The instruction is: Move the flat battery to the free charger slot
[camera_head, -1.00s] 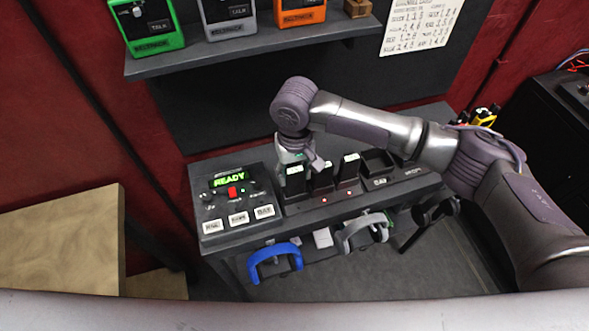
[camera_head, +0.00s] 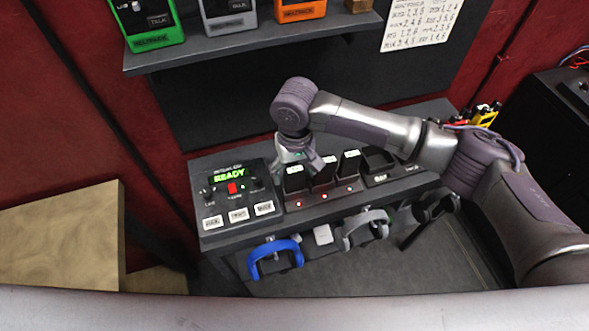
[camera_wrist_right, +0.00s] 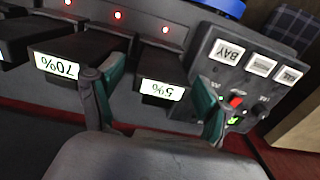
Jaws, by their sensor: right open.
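The charger (camera_head: 310,203) holds black batteries in a row. The leftmost, a battery reading 5% (camera_wrist_right: 162,88), also shows in the head view (camera_head: 294,180). Beside it stands a battery reading 70% (camera_wrist_right: 58,65), then a third battery (camera_head: 349,165). The empty slot (camera_head: 379,162) is at the row's right end. My right gripper (camera_head: 302,160) is open; in the wrist view its fingers (camera_wrist_right: 156,80) stand on either side of the 5% battery. Whether they touch it is unclear. My left gripper is not in view.
A control panel (camera_head: 238,215) with a READY display and white buttons adjoins the charger's left. Blue (camera_head: 274,252) and grey (camera_head: 363,228) headsets hang at the front edge. A shelf (camera_head: 250,45) with coloured beltpacks is above. A wooden box (camera_head: 60,235) stands at left.

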